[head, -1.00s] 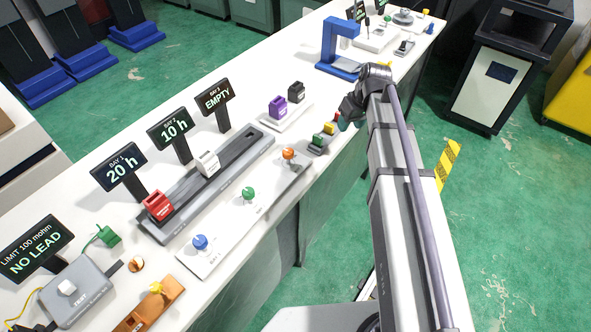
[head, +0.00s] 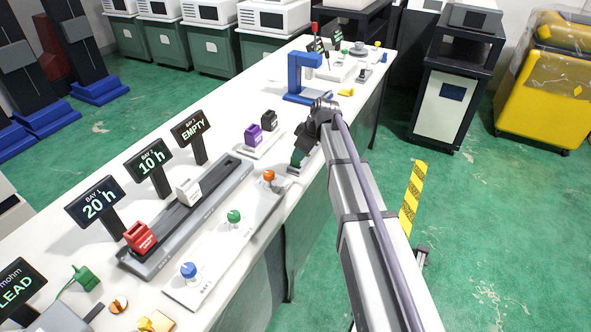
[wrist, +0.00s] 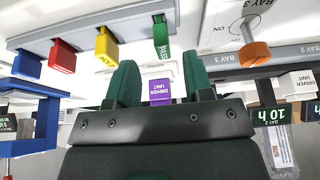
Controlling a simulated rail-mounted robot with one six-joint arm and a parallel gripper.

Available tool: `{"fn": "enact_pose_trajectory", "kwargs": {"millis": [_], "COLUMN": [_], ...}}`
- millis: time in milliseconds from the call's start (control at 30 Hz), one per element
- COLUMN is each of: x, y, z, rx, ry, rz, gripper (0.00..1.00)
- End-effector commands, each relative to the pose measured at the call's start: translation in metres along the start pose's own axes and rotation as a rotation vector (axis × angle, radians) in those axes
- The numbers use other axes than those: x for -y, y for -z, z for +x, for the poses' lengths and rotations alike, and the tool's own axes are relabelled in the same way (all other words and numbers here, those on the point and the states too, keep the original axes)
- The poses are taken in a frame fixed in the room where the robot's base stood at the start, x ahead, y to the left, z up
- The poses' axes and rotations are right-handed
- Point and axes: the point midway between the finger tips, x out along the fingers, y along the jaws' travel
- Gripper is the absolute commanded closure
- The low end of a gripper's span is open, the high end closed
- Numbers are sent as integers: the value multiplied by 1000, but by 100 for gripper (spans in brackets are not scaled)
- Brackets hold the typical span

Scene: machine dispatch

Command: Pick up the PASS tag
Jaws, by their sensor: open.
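The green PASS tag (wrist: 161,38) shows in the wrist view at the upper middle, its lettering partly visible. My gripper (wrist: 157,64) is open, with its two green fingers apart. The PASS tag appears just beyond the fingertips, toward the right finger, with no visible contact. Yellow (wrist: 106,46), red (wrist: 63,57) and blue (wrist: 27,65) tags stand in a row to its left. In the head view my gripper (head: 299,158) is low at the table's right edge, where my arm hides most of the tag rack.
A purple driver unit (head: 253,135) stands close to my gripper, with a black unit (head: 269,121) beside it. An orange knob (head: 269,175) is on the near panel. A blue frame (head: 303,78) stands farther along the table.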

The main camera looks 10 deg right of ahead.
Motion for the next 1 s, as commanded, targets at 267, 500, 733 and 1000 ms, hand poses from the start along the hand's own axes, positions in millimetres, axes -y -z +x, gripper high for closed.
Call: {"fn": "enact_pose_trajectory", "kwargs": {"millis": [267,500,733,1000], "x": [2,2,2,2], "y": [3,6,6,6], "z": [46,49,49,49], "rx": [0,0,0,0], "ry": [0,-1,-1,0], "rz": [-1,1,1,1], "gripper": [53,53,70,96]}}
